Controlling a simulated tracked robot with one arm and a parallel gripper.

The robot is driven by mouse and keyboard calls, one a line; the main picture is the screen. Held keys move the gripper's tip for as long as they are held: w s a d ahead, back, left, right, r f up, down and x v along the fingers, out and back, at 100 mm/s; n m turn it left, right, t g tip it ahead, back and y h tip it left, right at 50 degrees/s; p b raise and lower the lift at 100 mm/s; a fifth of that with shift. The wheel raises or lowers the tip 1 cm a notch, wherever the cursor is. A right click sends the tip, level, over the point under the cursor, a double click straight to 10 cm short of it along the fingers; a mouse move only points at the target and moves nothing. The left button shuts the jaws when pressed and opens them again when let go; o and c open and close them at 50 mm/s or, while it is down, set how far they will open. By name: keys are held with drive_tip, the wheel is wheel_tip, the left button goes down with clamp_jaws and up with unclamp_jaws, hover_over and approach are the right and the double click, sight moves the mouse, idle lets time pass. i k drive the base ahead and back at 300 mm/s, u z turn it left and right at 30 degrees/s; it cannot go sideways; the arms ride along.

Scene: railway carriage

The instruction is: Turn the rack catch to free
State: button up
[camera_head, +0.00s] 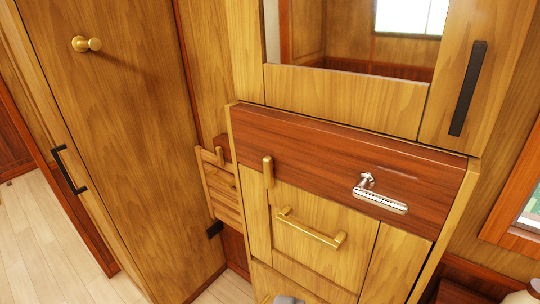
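A slatted wooden rack (224,190) stands upright against the left side of the cabinet. A small reddish-brown piece (220,156) sits at its top edge. A brass upright tab (268,172) is on the cabinet front, at the lower left of the dark red-brown board. I cannot tell for certain which of these two is the rack catch. A small grey piece at the bottom edge, probably the tip of my gripper (288,300), is below and apart from both. Its fingers are cut off by the frame, so its opening does not show.
The dark board (320,148) carries a chrome lever (381,199). Below it is a panel with a brass bar handle (310,233). A tall door (120,140) with a brass knob (86,44) stands left. Pale floor (45,250) is clear at lower left.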

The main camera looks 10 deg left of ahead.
sight(219, 153)
drive_tip(key=z, duration=2.2)
drive_tip(key=k, duration=1.8)
drive_tip(key=u, duration=2.45)
drive_tip(key=i, duration=1)
drive_tip(key=u, duration=0.05)
